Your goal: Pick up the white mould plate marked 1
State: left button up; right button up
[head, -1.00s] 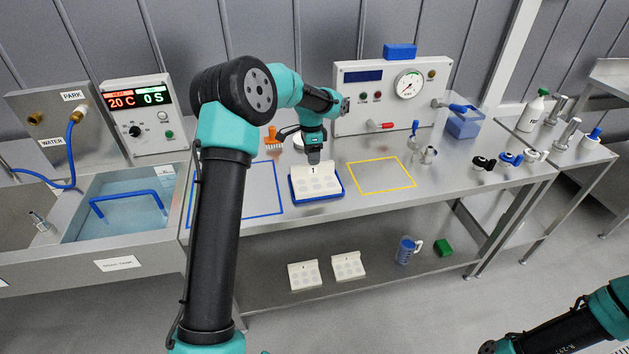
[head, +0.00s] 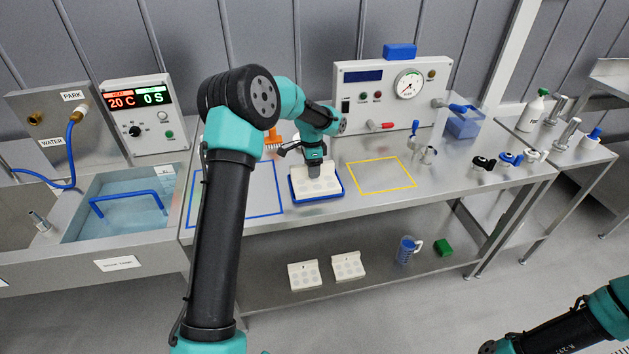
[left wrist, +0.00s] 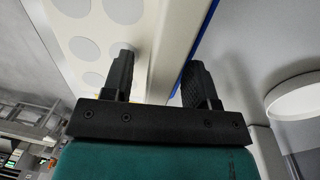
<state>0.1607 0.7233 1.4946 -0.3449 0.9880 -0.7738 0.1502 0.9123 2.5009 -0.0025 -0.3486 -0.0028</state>
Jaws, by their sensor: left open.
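The white mould plate (head: 318,188) with round cavities lies in a shallow blue tray (head: 319,200) on the steel table. My left gripper (head: 314,172) is directly over its back edge, and hides the number there. In the left wrist view the open fingers of the gripper (left wrist: 158,75) stand on either side of the plate's raised back edge, and the plate (left wrist: 120,35) shows pale round cavities. I cannot tell whether the fingers touch it. My right gripper is out of view; only part of that arm shows at bottom right.
A blue outlined area (head: 265,206) is left of the tray, a yellow outlined area (head: 381,189) right of it. A gauge panel (head: 350,118) stands behind. Two similar white plates (head: 304,275) (head: 348,267) and a blue jug (head: 405,250) are on the lower shelf.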

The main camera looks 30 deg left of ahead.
pick_arm(q)
grip_shut()
dwell(0.6)
